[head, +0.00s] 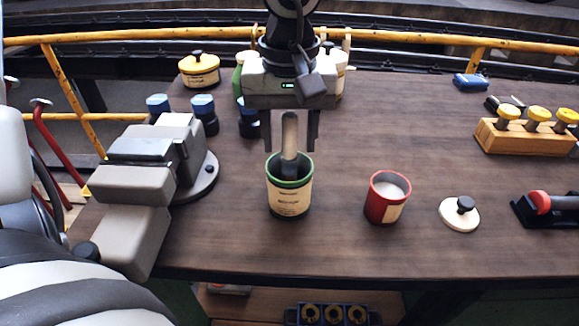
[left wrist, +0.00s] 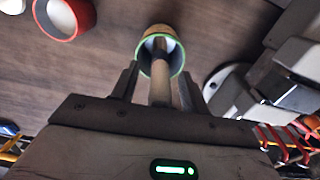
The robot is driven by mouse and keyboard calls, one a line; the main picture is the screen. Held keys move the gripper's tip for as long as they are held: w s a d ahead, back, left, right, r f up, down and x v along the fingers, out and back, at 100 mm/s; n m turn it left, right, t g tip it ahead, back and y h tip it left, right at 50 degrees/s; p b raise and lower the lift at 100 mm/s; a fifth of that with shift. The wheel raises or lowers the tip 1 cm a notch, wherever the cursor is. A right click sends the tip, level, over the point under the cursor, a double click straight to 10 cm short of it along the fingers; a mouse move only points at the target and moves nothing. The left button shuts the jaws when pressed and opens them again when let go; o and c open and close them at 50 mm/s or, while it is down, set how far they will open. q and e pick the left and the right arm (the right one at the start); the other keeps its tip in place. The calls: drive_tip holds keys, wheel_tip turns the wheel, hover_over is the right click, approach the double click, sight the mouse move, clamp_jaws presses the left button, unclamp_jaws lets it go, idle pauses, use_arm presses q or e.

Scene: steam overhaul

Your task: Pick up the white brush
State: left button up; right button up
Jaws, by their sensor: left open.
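A brush with a pale handle (head: 289,132) stands nearly upright in a cream pot with a green rim (head: 290,200). Its lower end is hidden inside the pot. My left gripper (head: 290,147) points down over the pot, open, with one finger on each side of the handle. The fingertips are just above the pot's rim. In the left wrist view the handle (left wrist: 160,82) runs between the two fingers, with visible gaps beside it. I cannot tell whether either finger touches it. My right gripper is not in view.
A red pot (head: 387,199) with white contents stands to the right, beside a white lid (head: 460,214). A grey vice-like block (head: 135,185) stands close on the left. A wooden block (head: 524,137) with yellow-topped pieces is at right. The table between is clear.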

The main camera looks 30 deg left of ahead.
use_arm(q)
clamp_jaws()
